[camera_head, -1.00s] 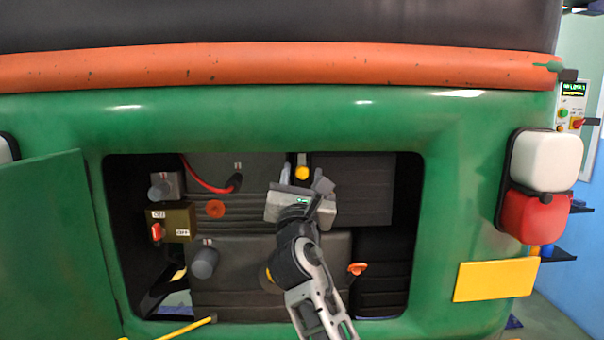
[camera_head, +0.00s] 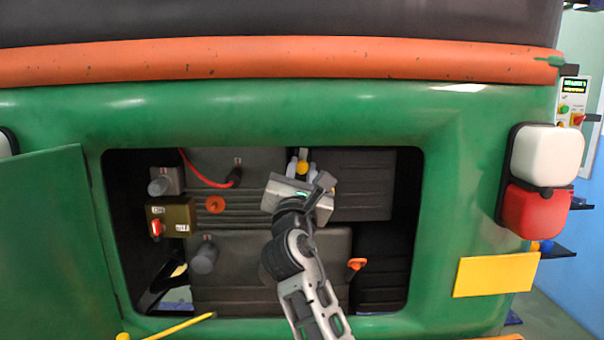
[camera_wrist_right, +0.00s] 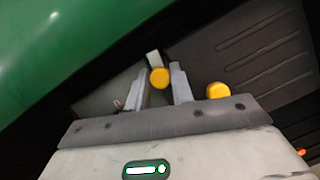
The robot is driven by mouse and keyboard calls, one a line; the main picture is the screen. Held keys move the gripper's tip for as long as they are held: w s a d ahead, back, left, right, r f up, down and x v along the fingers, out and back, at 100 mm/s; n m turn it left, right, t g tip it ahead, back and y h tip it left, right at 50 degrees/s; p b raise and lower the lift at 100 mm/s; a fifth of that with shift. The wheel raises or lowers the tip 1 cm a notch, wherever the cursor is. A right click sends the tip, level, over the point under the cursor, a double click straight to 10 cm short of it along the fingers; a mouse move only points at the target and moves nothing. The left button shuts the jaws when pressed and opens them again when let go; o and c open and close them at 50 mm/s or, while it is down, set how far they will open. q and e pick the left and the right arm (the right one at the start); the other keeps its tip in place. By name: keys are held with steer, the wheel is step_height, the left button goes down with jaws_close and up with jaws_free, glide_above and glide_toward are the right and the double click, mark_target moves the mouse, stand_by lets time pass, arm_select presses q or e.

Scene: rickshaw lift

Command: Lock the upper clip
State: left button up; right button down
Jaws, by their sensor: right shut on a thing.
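My right gripper (camera_head: 302,167) is at the upper middle of the open bay. Its fingers (camera_wrist_right: 161,86) stand on both sides of a yellow knob (camera_wrist_right: 159,77) and are shut on it. The knob also shows in the head view (camera_head: 303,168), at the top edge of the dark battery block. An orange clip (camera_head: 215,205) sits on the upper block, left of my gripper. Another orange clip (camera_head: 357,264) sits lower right. I cannot tell from their look which is locked. My left gripper is not in view.
The green body (camera_head: 300,115) frames the bay, with an open green door (camera_head: 45,240) at left. A switch box (camera_head: 178,217), a red cable (camera_head: 205,178) and grey plugs (camera_head: 204,257) are at the bay's left. A second yellow knob (camera_wrist_right: 218,91) is beside my right finger.

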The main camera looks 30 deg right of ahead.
steer(key=m+g+h, duration=0.1)
steer(key=m, duration=0.2)
steer(key=shift+m+g, duration=0.3)
steer(key=m+g, duration=0.1)
steer(key=m, duration=0.2)
steer(key=shift+w+a+m+h+b, duration=0.1)
steer(key=shift+m+h+b, duration=0.2)
steer(key=shift+h, duration=0.1)
steer(key=m+g, duration=0.1)
steer(key=m, duration=0.2)
steer(key=shift+r+g, duration=0.1)
steer(key=shift+g, duration=0.3)
steer(key=m+g+p, duration=0.1)
steer(key=m, duration=0.3)
steer(key=shift+r+y, duration=0.1)
steer(key=shift+y, duration=0.2)
steer(key=m+g, duration=0.1)
steer(key=m, duration=0.2)
steer(key=shift+y+p, duration=0.3)
steer(key=shift+y, duration=0.1)
steer(key=shift+m+g, duration=0.3)
steer(key=shift+m, duration=0.5)
steer(key=shift+y, duration=0.3)
steer(key=c, duration=1.2)
jaws_free()
